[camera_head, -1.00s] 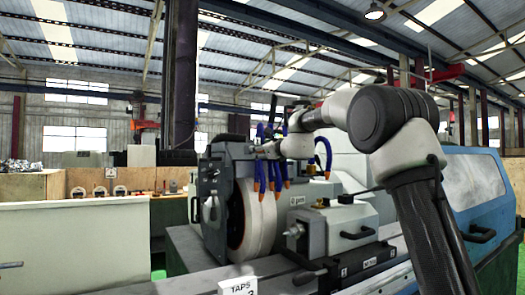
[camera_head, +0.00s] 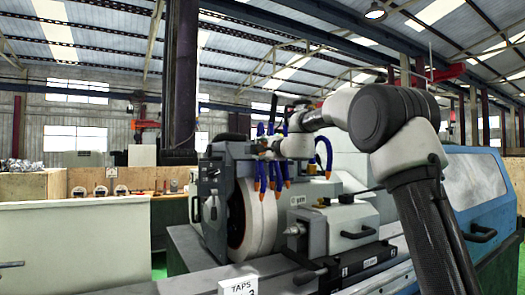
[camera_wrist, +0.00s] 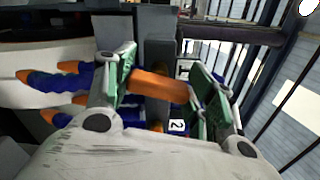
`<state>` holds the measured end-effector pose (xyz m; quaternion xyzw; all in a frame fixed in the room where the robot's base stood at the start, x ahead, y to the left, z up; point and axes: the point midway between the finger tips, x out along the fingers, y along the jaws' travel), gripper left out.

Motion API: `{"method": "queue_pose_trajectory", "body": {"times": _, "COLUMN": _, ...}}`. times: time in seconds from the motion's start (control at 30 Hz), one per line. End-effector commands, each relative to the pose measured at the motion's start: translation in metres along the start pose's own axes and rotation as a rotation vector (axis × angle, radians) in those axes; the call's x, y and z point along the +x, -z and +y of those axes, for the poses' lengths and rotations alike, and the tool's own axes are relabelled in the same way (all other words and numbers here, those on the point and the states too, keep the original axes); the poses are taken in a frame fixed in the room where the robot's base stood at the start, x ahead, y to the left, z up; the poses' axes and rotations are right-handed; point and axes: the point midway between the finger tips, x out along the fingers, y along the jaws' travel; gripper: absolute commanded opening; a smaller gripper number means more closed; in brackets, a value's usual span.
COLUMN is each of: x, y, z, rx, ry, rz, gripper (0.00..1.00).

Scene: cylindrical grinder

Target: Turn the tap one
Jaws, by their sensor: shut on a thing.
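The tap's orange handle (camera_wrist: 158,86) lies between the green pads of my gripper (camera_wrist: 165,80) in the wrist view. My gripper is shut on it. A small label that looks like "1" (camera_wrist: 183,70) is beside the handle, and a label "2" (camera_wrist: 177,126) is lower down. An orange part near label 2 is mostly hidden. In the head view my gripper (camera_head: 270,145) is at the top of the grinder, above the wheel (camera_head: 262,215). The tap itself is too small to make out there.
Blue hoses with orange nozzles (camera_head: 262,172) hang close by my gripper. They also show at the left of the wrist view (camera_wrist: 60,82). A white sign reading TAPS (camera_head: 238,287) stands in front. The blue machine cover (camera_head: 475,190) is at the right.

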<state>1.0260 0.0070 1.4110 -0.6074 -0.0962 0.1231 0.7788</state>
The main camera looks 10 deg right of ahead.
Motion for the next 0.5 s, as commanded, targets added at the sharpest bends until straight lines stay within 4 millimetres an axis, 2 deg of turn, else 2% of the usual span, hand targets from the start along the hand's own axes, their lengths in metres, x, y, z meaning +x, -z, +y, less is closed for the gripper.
{"method": "queue_pose_trajectory", "body": {"times": 0.2, "x": 0.0001, "y": 0.0002, "z": 0.0021, "rx": -0.140, "ry": -0.003, "rz": -0.001, "gripper": 0.31}}
{"method": "queue_pose_trajectory", "body": {"times": 0.5, "x": 0.0002, "y": 0.0003, "z": 0.0029, "rx": -0.242, "ry": -0.003, "rz": -0.001, "gripper": 0.31}}
